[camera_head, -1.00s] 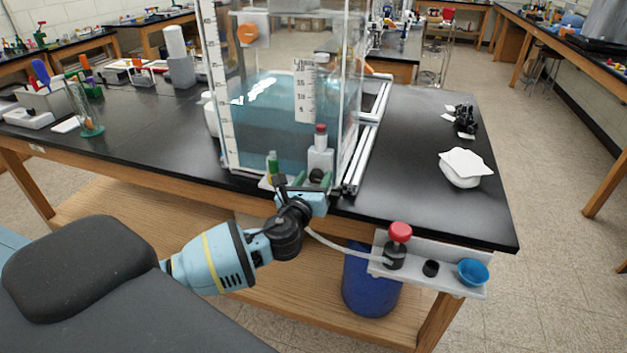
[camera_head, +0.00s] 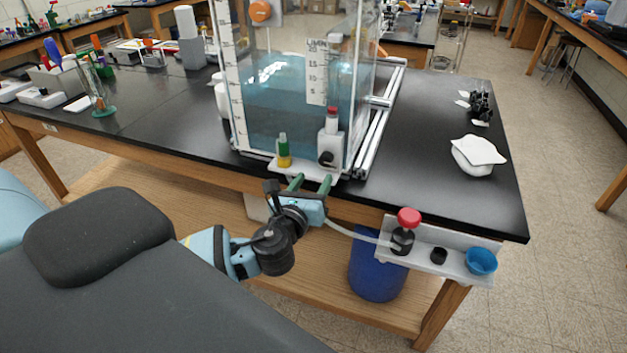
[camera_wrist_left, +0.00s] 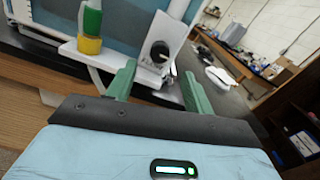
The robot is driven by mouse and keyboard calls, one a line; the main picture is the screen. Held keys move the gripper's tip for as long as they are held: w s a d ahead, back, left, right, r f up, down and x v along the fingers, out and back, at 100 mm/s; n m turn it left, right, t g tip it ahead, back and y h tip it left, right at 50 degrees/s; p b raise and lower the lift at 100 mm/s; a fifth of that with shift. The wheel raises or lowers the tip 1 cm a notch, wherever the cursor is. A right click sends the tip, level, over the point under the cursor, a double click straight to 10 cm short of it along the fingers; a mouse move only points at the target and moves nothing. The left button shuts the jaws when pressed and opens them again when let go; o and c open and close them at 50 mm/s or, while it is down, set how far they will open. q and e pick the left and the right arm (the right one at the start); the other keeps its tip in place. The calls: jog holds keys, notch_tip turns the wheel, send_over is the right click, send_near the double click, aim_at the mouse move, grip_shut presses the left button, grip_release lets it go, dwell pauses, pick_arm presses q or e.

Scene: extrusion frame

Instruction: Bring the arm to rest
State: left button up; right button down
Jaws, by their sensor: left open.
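My left gripper (camera_head: 311,184) is in front of the black bench's front edge, just below the white ledge at the foot of the water tank (camera_head: 288,105). Its two green fingers are apart with nothing between them. In the left wrist view the open fingers (camera_wrist_left: 158,82) point toward the white ledge. A green-and-yellow bottle (camera_wrist_left: 90,25) and a white block with a black knob (camera_wrist_left: 157,50) stand there, beyond the fingertips. My right gripper does not show.
A white shelf (camera_head: 455,257) on the bench front holds a red-capped dark bottle (camera_head: 403,232), a black cap and a blue cup (camera_head: 481,261). A pale tube runs from near my left gripper to this shelf. A blue drum (camera_head: 376,272) stands below. The right benchtop is mostly clear.

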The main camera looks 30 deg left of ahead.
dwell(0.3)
pick_arm(q)
jog(key=s+d+f+n+g+h, duration=0.2)
jog(key=s+d+f+n, duration=0.15)
jog(key=f, duration=0.25)
jog(key=s+d+f+n+g+h, duration=0.1)
jog(key=s+d+f+n+g, duration=0.1)
jog(key=s+f+n, duration=0.4)
jog(key=s+d+f+n+g+h, duration=0.1)
jog(key=s+d+f+n+h, duration=0.15)
jog(key=f, duration=0.45)
jog(key=s+d+f+n+g, duration=0.1)
jog(key=s+f+n, duration=0.3)
jog(key=s+n, duration=0.4)
jog(key=s+d+f+n+g, duration=0.1)
jog(key=s+d+f+n, duration=0.2)
jog(key=s+f+n, duration=0.2)
jog(key=s+n, duration=0.3)
jog(key=n, duration=0.1)
jog(key=shift+f+g+h, duration=0.3)
jog(key=shift+g+h, duration=0.05)
jog(key=shift+g, duration=0.05)
